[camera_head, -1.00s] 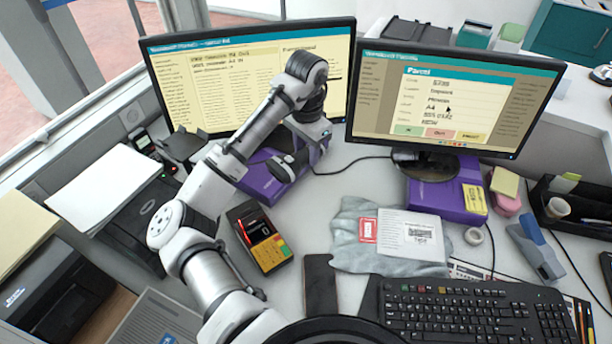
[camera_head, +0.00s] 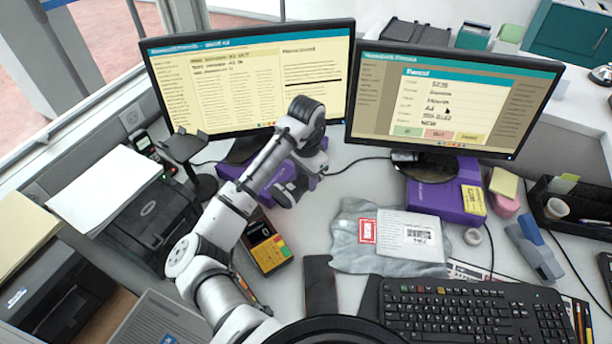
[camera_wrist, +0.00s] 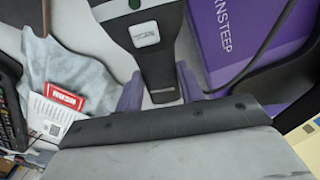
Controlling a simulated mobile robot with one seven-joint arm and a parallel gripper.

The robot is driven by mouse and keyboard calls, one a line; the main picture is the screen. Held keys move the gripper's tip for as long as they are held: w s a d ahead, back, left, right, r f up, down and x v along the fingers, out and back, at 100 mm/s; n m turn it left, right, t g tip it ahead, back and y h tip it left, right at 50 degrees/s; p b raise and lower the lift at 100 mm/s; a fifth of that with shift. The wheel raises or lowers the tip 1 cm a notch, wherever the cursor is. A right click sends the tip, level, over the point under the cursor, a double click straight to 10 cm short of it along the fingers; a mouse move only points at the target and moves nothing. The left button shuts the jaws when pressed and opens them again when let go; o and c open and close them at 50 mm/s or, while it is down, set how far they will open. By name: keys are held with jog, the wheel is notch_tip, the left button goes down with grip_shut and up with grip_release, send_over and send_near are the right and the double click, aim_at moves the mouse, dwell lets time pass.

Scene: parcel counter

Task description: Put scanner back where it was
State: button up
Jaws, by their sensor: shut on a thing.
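The scanner (camera_wrist: 146,42) is dark with a pale SCAN label. In the wrist view it lies between the purple fingers of my gripper (camera_wrist: 160,92), which is shut on it. In the head view my gripper (camera_head: 291,186) is over the counter in front of the left monitor, beside a purple box; the scanner is small and mostly hidden by my arm there. A black stand (camera_head: 184,148) with a forked top, which looks like a scanner holder, stands empty left of the left monitor, to the left of my gripper.
A payment terminal (camera_head: 268,250) is partly behind my arm. The left monitor (camera_head: 250,80) and purple box (camera_wrist: 235,40) are close to the gripper. A grey parcel bag (camera_head: 350,252) and keyboard (camera_head: 470,312) lie right. A printer (camera_head: 150,220) is left.

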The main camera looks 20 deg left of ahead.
aim_at(307, 178)
jog(key=shift+f, duration=0.6)
jog(key=o, duration=1.1)
jog(key=shift+r, duration=0.1)
notch_tip(307, 178, up, 13)
